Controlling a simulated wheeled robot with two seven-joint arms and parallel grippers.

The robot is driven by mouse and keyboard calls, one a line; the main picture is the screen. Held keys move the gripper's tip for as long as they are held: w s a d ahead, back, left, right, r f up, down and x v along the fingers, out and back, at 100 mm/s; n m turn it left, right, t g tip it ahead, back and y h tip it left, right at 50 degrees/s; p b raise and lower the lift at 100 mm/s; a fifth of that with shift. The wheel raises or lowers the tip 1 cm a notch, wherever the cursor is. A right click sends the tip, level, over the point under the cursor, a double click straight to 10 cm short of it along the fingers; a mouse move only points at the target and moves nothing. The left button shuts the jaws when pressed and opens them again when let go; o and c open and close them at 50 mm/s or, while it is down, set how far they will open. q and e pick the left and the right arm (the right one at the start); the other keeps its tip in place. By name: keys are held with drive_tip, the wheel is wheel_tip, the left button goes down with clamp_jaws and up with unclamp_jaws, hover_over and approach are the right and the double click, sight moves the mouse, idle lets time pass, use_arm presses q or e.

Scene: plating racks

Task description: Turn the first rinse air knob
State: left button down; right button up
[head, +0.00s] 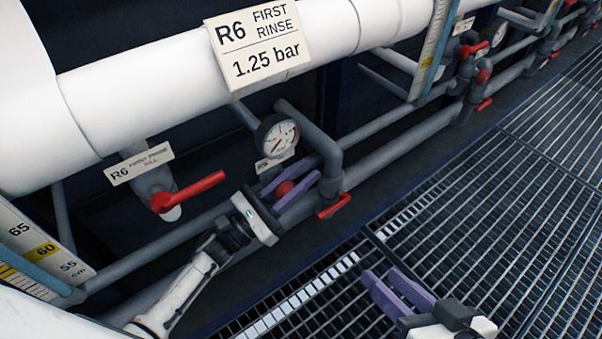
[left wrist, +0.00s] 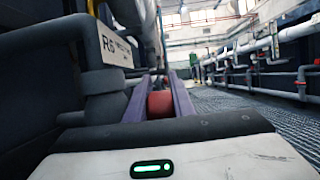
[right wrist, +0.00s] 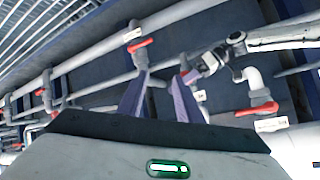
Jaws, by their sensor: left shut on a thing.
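The red first rinse air knob (head: 284,188) sits on the grey pipework below a round white pressure gauge (head: 277,136). My left gripper (head: 291,183) is shut on the knob, with one purple finger on each side of it. In the left wrist view the red knob (left wrist: 160,104) shows between the two fingers. The sign R6 FIRST RINSE 1.25 bar (head: 257,43) hangs on the white pipe above. My right gripper (head: 384,278) is open and empty over the floor grating; its parted fingers also show in the right wrist view (right wrist: 158,82).
A red lever valve (head: 196,190) with an R6 fill label (head: 139,163) is left of the knob. A smaller red handle (head: 334,207) sits just right of my left gripper. More red-handled valves (head: 484,76) line the pipes further right. The grating (head: 500,190) is clear.

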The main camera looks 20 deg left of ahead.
use_arm(q)
drive_tip(key=shift+r+p, duration=0.15)
drive_tip(key=shift+p, duration=0.3)
drive_tip(key=shift+w+d+f+g+y+p, duration=0.1)
drive_tip(key=shift+f+g+y+p, duration=0.55)
drive_tip(key=shift+p, duration=1.15)
drive_tip(key=shift+w+f+g+y+p, duration=0.1)
drive_tip(key=shift+f+g+y+p, duration=0.2)
drive_tip(key=shift+g+y+p, duration=1.05)
drive_tip(key=shift+w+d+f+g+y+p, duration=0.1)
drive_tip(key=shift+f+g+p, duration=0.45)
drive_tip(key=shift+p, duration=1.65)
use_arm(e)
drive_tip(key=s+d+f+m+h, duration=0.1)
drive_tip(key=s+d+h, duration=0.1)
drive_tip(key=d, duration=0.4)
drive_tip(key=shift+s+d+f+h, duration=0.2)
drive_tip(key=shift+d+h, duration=0.15)
drive_tip(key=shift+h, duration=0.35)
use_arm(q)
drive_tip(key=c, duration=1.8)
unclamp_jaws()
drive_tip(key=shift+r, duration=0.1)
